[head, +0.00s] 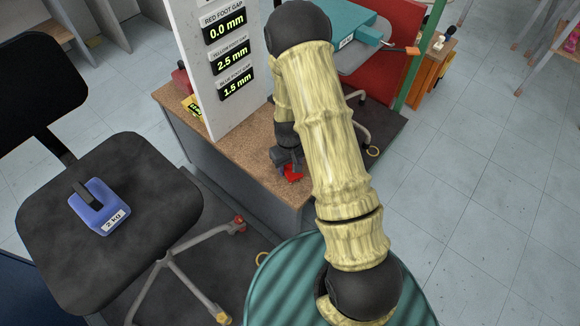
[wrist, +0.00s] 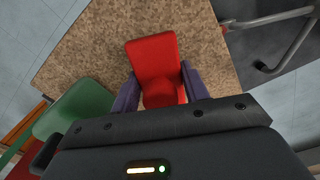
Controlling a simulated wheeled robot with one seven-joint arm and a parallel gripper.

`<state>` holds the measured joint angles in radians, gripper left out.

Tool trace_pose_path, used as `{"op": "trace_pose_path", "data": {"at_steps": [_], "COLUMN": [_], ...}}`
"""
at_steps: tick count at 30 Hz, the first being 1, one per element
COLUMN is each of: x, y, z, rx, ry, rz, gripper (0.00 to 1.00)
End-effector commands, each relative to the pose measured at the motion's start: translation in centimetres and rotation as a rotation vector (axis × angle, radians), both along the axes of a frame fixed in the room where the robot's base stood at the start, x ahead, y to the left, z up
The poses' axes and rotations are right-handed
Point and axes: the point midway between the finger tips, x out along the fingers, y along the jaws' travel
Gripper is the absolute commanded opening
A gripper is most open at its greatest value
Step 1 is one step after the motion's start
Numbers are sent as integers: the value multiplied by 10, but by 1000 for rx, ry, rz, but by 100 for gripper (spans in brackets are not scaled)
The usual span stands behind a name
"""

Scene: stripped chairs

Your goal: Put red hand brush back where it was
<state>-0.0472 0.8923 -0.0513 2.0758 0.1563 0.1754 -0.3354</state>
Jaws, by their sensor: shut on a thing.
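My gripper (wrist: 160,95) is shut on the red hand brush (wrist: 154,55), with one finger on each side of it in the wrist view. The brush is over the brown speckled top of a cabinet (wrist: 90,55). In the head view my arm reaches down to the front part of that cabinet top (head: 246,170), and a bit of the red brush (head: 292,174) shows under my gripper (head: 287,160). I cannot tell whether the brush touches the surface. The underside of the brush is hidden.
A white sign board (head: 215,60) with gap readings stands on the cabinet. A black chair (head: 150,190) holds a blue 2 kg weight (head: 100,208) at left. A teal case (head: 345,25) lies behind my arm. Clear floor (head: 470,200) is at right.

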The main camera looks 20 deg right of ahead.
Motion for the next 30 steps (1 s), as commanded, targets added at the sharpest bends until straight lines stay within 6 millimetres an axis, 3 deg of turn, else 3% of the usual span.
{"op": "trace_pose_path", "data": {"at_steps": [11, 12, 15, 25, 30], "x": [0, 0, 0, 0, 1], "y": [0, 0, 0, 0, 0], "z": [-4, -5, -4, -2, 13], "rx": [0, 0, 0, 0, 1], "ry": [-1, -1, -1, -1, -3], "rz": [0, 0, 0, 0, 0], "gripper": [24, 47, 67, 67, 67]}}
